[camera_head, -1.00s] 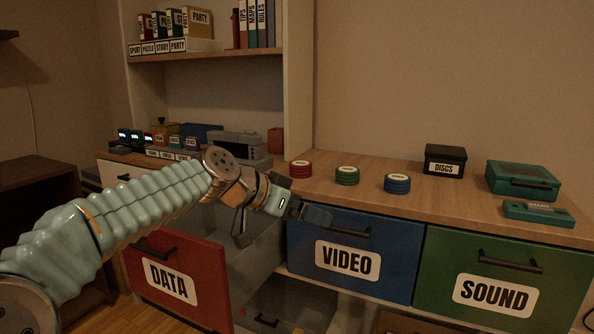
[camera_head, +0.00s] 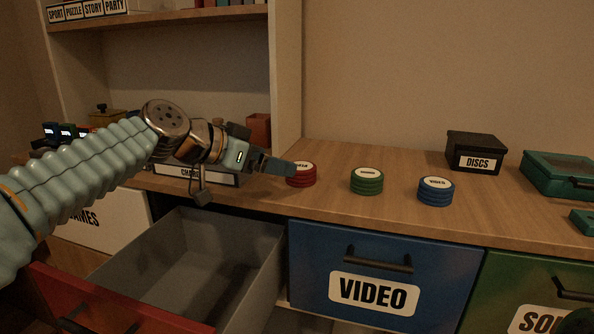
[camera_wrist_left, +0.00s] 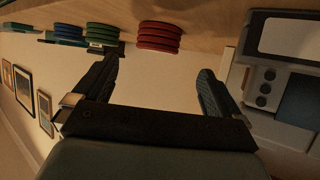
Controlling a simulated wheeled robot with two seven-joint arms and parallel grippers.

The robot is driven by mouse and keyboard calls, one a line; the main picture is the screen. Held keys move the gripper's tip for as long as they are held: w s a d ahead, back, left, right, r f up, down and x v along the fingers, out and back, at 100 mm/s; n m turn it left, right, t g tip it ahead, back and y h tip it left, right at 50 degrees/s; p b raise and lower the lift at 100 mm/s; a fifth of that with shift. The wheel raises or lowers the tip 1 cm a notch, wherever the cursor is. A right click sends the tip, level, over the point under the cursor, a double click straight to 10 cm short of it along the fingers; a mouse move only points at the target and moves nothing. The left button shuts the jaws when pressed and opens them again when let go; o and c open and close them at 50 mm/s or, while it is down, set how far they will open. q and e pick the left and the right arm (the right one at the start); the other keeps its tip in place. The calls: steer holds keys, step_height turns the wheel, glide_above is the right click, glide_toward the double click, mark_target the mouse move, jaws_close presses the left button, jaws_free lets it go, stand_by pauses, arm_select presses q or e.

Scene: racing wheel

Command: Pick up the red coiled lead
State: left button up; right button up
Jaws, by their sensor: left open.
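The red coiled lead (camera_head: 301,179) sits as a short round stack with a white label on the wooden counter, left of the green and blue coils. My left gripper (camera_head: 279,166) is at the counter's left part, its fingers pointing at the red lead and overlapping its left edge in the head view. In the left wrist view the red lead (camera_wrist_left: 158,37) lies ahead of the open, empty fingers (camera_wrist_left: 154,83), roughly in line with the gap between them. It appears outside the jaws. My right gripper is not in view.
The green coil (camera_head: 366,181) and blue coil (camera_head: 435,190) stand to the right, with a black DISCS box (camera_head: 473,153) behind. Below my left arm a red-fronted drawer (camera_head: 118,318) is pulled open, its visible grey interior empty. The blue VIDEO drawer (camera_head: 385,270) is shut.

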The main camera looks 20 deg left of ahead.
mark_target(301, 166)
arm_select(q)
steer(key=x, duration=0.3)
steer(key=p+x, duration=0.1)
steer(key=x, duration=0.5)
steer(key=shift+d, duration=0.2)
steer(key=shift+c, duration=0.2)
steer(key=c, duration=1)
steer(key=shift+c, duration=0.3)
